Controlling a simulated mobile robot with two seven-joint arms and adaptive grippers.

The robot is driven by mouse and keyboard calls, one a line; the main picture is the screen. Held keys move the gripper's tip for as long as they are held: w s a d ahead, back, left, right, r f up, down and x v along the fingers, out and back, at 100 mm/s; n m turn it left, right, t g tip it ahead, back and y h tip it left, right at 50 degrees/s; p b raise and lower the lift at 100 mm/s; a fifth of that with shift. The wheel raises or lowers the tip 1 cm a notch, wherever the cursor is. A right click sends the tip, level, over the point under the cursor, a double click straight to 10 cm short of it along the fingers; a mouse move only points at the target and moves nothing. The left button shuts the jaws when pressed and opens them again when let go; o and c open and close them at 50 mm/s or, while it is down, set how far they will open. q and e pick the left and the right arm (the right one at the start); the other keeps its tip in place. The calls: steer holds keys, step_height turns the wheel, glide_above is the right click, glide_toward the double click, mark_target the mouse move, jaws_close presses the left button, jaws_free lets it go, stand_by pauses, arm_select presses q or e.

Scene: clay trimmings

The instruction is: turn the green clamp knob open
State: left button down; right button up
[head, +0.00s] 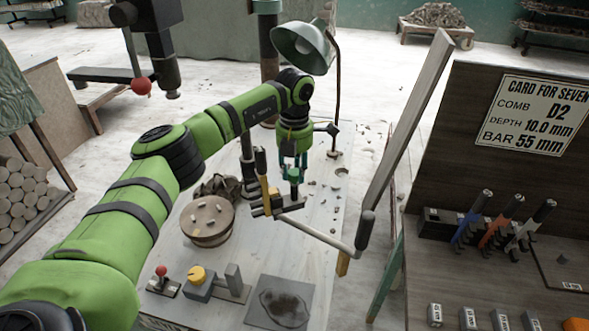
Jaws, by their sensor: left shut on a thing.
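The green clamp knob (294,175) stands upright on top of a small dark metal clamp (290,203) on the pale worktable. My left arm reaches in from the left, and its gripper (294,168) points down with its fingers shut on the knob from above. The fingers hide part of the knob. How far the knob is turned cannot be told. My right gripper is not in view.
A round wooden board (208,222) with pale lumps lies left of the clamp. A green lamp (301,46) hangs behind. A red-topped lever (161,272) and yellow knob (197,273) are in front.

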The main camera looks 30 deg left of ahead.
mark_target(295, 172)
arm_select(q)
steer(key=c, duration=0.9)
jaws_free()
step_height(295, 172, up, 12)
